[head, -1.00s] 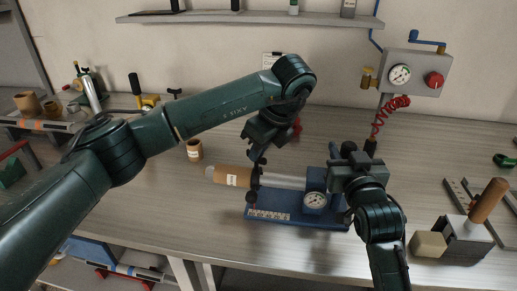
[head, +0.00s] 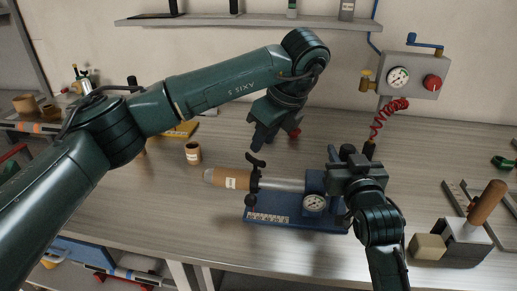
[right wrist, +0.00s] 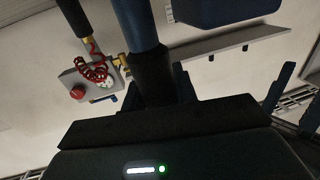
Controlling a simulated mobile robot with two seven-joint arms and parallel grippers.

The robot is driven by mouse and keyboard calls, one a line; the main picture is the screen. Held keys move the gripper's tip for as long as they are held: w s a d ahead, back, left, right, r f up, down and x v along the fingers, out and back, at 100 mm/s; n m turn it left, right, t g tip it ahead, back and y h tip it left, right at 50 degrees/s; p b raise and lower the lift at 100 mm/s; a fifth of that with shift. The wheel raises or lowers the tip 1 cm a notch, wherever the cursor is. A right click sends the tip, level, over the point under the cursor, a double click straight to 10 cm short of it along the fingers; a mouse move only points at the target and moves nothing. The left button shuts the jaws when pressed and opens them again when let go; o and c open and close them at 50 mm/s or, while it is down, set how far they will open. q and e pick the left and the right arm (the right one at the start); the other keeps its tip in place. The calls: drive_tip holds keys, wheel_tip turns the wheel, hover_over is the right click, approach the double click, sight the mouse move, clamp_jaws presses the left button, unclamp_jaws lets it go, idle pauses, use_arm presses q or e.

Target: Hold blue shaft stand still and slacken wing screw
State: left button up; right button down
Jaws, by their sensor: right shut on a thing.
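The blue shaft stand (head: 280,219) lies on the bench in the head view, with a white scale and a round dial on its front. A pale shaft (head: 283,185) lies along it, with a brown sleeve (head: 217,178) at its left end. The black wing screw (head: 256,161) stands tilted above the shaft, and nothing grips it. My left gripper (head: 262,143) is above the wing screw, apart from it; it looks open and empty. My right gripper (head: 334,172) is shut on the stand's right end. The right wrist view shows a blue part (right wrist: 137,20) close up; its contact is partly hidden.
A brown cup (head: 193,153) stands left behind the stand. A block with a wooden handle (head: 487,202) and a tan block (head: 429,247) are at the right. A wall box with a gauge (head: 412,76) and red coiled hose (head: 388,115) is behind. The bench front is clear.

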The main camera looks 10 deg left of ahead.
sight(255, 156)
use_arm(q)
drive_tip(key=v, duration=0.6)
drive_tip(key=shift+r, duration=0.4)
drive_tip(key=shift+o, duration=0.3)
drive_tip(key=shift+d, duration=0.1)
